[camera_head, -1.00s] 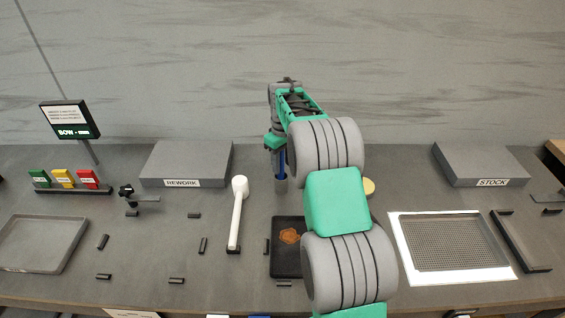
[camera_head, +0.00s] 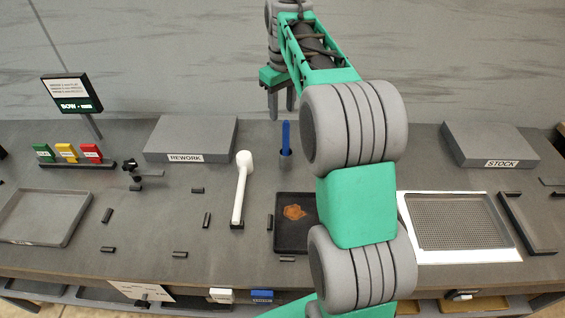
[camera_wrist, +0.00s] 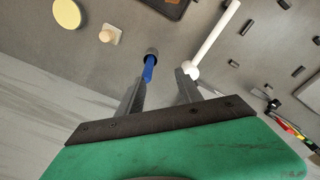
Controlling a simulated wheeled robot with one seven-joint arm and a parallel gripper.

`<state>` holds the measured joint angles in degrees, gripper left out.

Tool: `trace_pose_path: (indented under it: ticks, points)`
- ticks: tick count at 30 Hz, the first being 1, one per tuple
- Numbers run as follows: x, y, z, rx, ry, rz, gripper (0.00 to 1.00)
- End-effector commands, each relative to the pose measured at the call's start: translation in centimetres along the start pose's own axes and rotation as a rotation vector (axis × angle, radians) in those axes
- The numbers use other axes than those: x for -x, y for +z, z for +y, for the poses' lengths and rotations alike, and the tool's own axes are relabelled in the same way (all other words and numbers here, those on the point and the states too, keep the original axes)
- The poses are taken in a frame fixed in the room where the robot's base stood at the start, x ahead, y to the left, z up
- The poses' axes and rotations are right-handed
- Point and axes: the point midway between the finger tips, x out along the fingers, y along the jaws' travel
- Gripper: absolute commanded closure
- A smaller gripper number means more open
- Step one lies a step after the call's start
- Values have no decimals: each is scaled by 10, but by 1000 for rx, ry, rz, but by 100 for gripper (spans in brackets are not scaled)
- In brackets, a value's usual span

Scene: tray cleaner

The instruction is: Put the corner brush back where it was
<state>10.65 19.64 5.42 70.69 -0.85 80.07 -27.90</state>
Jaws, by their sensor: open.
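The corner brush (camera_head: 285,138), a slim blue handle, stands upright in a small grey cup (camera_head: 285,162) on the bench behind the black tray. In the wrist view, the blue handle (camera_wrist: 149,69) rises from the cup (camera_wrist: 152,53). My gripper (camera_head: 281,108) is open and empty, above and a little behind the brush in the head view. In the wrist view, the two fingers (camera_wrist: 160,88) are spread apart, with the handle beyond them and no finger visibly touching it. The brush's lower end is hidden in the cup.
A small black tray (camera_head: 282,240) with a brown stain lies in front of the cup, partly behind my arm. A white-handled tool (camera_head: 239,195) lies to its left. The grey REWORK block (camera_head: 190,135) is at back left, the STOCK block (camera_head: 488,142) at back right.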

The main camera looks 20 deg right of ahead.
Motion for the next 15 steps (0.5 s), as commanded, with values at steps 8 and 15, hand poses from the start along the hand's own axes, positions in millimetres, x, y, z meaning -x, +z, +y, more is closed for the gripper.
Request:
trace_pose_path:
  ticks: [8, 15]
  points:
    - [16, 116, -116, -188, 48, 190, 58]
    - [-30, 191, -166, -303, 40, 299, 58]
